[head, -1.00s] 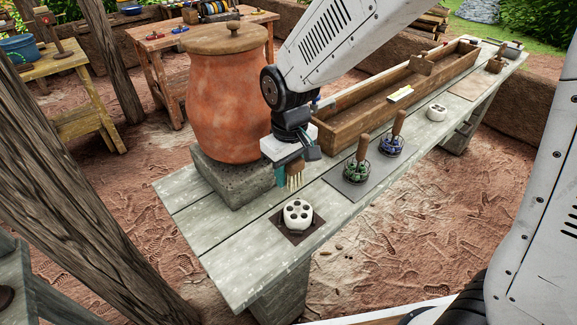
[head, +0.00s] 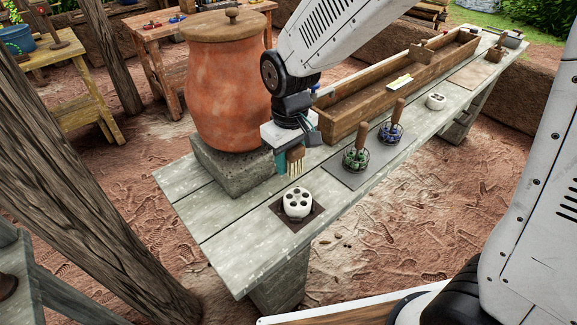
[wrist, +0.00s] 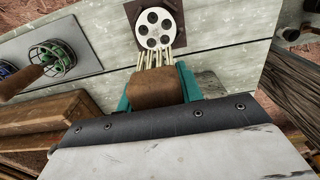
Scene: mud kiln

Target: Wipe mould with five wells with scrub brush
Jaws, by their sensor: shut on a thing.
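The white mould with five wells (head: 297,203) sits upright on a dark square mat (head: 283,214) near the front end of the grey bench. It also shows at the top of the wrist view (wrist: 160,29). My gripper (head: 289,164) is shut on the scrub brush (head: 295,153), its teal fingers either side of the brown wooden block (wrist: 157,87). The pale bristles point down, a little behind the mould in the head view. In the wrist view the bristle tips overlap the mould's near edge; whether they touch it I cannot tell.
A large lidded clay jar (head: 228,85) stands on a stone block (head: 232,166) just left of my gripper. Two caged tools with wooden handles (head: 355,157) stand on a grey mat to the right. A long wooden trough (head: 345,125) lies behind them. Another white mould (head: 436,101) sits farther along.

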